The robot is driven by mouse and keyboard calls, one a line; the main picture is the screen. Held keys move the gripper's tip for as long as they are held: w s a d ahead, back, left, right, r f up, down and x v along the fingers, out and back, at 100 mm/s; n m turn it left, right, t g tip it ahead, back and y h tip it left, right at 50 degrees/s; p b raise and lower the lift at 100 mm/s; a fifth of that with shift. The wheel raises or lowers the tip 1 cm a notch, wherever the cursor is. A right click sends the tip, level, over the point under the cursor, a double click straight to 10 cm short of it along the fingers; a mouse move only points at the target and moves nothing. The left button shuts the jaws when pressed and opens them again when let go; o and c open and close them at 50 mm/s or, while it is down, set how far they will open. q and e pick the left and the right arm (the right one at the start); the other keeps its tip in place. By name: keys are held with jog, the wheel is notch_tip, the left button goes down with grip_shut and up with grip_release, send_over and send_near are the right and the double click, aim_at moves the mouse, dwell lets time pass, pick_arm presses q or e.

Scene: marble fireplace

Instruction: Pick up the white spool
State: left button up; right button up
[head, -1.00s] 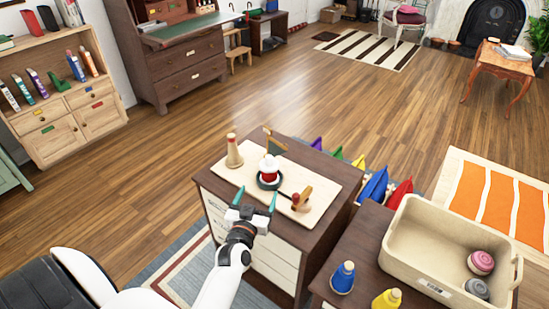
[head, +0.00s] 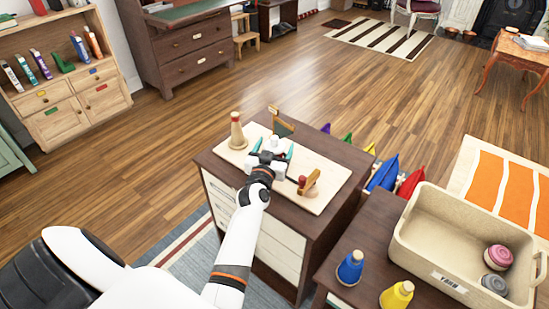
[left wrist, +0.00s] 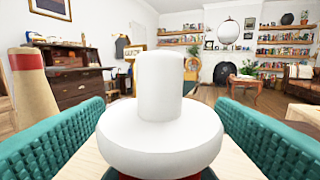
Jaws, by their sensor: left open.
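The white spool (left wrist: 160,140) fills the middle of the left wrist view, upright, with a round disc below and a narrower post above. Something red shows just under its disc. My left gripper (head: 273,150) is open, with a teal fingertip on each side of the spool and a gap on both sides. In the head view the gripper hides most of the spool; only a small white top (head: 276,141) shows. The spool is over a pale wooden board (head: 318,206) on a dark cabinet. My right gripper is not in view.
A beige yarn bin (head: 425,262) and blue and yellow spools (head: 350,268) stand at the lower right.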

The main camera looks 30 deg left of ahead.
pick_arm(q)
jog(key=shift+x, duration=1.05)
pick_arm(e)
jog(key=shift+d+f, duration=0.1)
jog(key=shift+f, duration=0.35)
